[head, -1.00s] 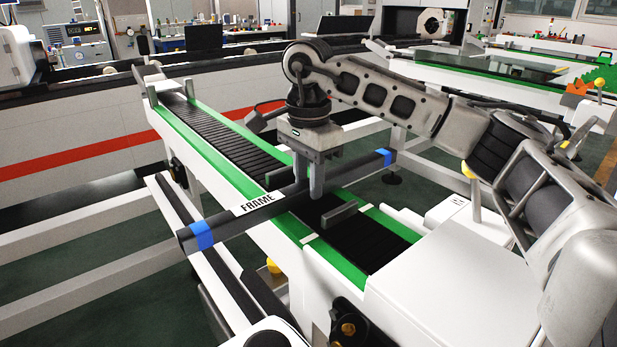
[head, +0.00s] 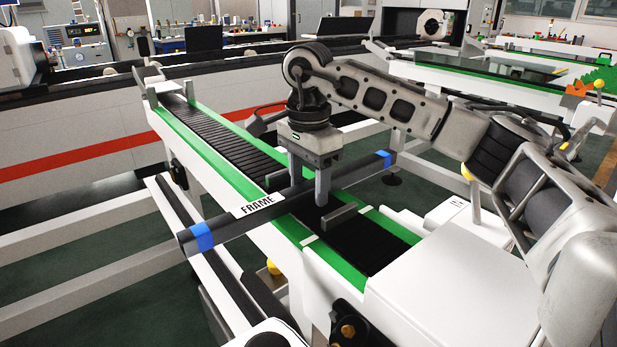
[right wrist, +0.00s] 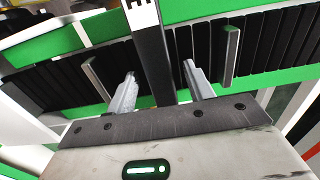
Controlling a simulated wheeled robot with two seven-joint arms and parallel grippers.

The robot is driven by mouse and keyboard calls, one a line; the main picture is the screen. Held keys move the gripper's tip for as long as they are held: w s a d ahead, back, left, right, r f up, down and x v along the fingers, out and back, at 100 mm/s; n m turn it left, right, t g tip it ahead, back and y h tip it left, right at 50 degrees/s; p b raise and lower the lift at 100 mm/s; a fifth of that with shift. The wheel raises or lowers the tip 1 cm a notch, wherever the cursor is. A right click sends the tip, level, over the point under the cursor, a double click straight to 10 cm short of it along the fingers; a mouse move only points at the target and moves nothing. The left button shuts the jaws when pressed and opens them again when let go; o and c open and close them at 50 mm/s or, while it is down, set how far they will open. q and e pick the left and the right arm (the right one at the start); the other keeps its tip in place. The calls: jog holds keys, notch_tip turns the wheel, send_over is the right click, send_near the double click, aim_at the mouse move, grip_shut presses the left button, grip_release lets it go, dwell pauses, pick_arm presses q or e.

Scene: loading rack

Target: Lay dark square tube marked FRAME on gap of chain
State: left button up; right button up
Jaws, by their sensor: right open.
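The dark square tube (head: 228,226) has a white FRAME label and blue bands near its ends. It lies across the chain (head: 365,245), over both green rails, between two upright grey cleats, the far one (head: 277,180) and the near one (head: 338,215). My right gripper (head: 309,188) points down over it, open, with one finger on each side. In the right wrist view the tube (right wrist: 152,60) runs between the spread fingers (right wrist: 158,75), with a visible space on both sides. My left gripper is not in view.
The green rail (head: 345,272) has a white mark next to the tube. A white cover (head: 440,300) stands at the chain's near end. A long machine with a red stripe (head: 70,155) runs behind at left.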

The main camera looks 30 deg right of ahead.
aim_at(308, 184)
pick_arm(q)
jog(key=p, duration=0.2)
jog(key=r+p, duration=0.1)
jog(key=p, duration=0.1)
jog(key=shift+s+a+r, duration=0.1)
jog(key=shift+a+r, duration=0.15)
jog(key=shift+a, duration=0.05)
pick_arm(e)
notch_tip(308, 184, up, 16)
